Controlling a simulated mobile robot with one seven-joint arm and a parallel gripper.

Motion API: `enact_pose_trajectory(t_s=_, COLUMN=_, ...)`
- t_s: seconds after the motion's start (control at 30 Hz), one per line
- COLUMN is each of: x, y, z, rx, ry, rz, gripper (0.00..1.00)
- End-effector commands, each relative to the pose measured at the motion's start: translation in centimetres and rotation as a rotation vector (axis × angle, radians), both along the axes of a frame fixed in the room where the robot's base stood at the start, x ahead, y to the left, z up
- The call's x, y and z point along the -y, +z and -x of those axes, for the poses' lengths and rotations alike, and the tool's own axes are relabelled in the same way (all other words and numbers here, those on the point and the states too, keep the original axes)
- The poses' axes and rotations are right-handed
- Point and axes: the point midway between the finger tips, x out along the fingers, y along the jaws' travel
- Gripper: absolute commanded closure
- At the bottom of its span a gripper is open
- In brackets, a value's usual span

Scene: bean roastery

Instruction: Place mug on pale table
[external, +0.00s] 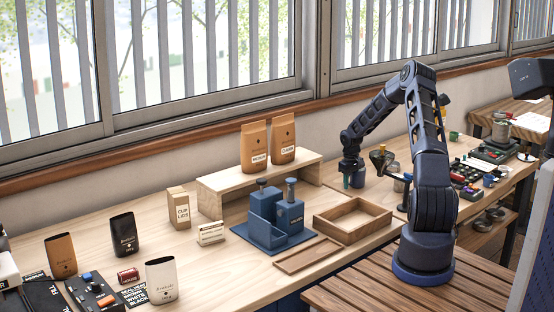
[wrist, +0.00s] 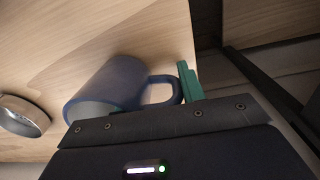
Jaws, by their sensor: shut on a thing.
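A blue mug (wrist: 108,88) shows in the wrist view, its open rim toward the lower left and its handle toward the right. My gripper (wrist: 188,82) has green fingertips at the handle and is shut on the mug there. Part of the mug is hidden behind the gripper body. The pale wooden tabletop (wrist: 70,35) fills the view behind the mug; I cannot tell whether the mug touches it. In the external view my gripper (external: 354,180) is low over the pale table (external: 215,262), right of the wooden shelf. The mug is hard to make out there.
A round metal-rimmed item (wrist: 22,116) lies left of the mug. An open wooden tray (external: 352,219) and a blue stand (external: 275,222) are left of my arm. Electronic boards (external: 468,178) crowd the right side. The table edge and a dark gap (wrist: 245,75) lie right of the mug.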

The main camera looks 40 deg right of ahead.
Motion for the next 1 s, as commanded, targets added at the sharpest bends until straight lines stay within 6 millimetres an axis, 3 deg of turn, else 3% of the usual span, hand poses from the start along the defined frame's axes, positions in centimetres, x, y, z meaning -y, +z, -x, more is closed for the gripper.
enact_pose_trajectory(t_s=0.17, x=0.0, y=-0.3, z=0.0, rx=0.000, ry=0.001, rz=0.000, gripper=0.97)
enact_pose_trajectory(t_s=0.2, x=0.0, y=-0.2, z=0.0, rx=0.000, ry=0.000, rz=0.000, gripper=0.53)
enact_pose_trajectory(t_s=0.3, x=0.0, y=-0.2, z=0.0, rx=0.000, ry=0.000, rz=0.000, gripper=0.39)
enact_pose_trajectory(t_s=0.67, x=0.0, y=0.3, z=0.0, rx=0.000, ry=0.000, rz=0.001, gripper=0.39)
enact_pose_trajectory(t_s=1.0, x=-0.2, y=6.0, z=-0.1, rx=0.003, ry=0.001, rz=0.003, gripper=0.39)
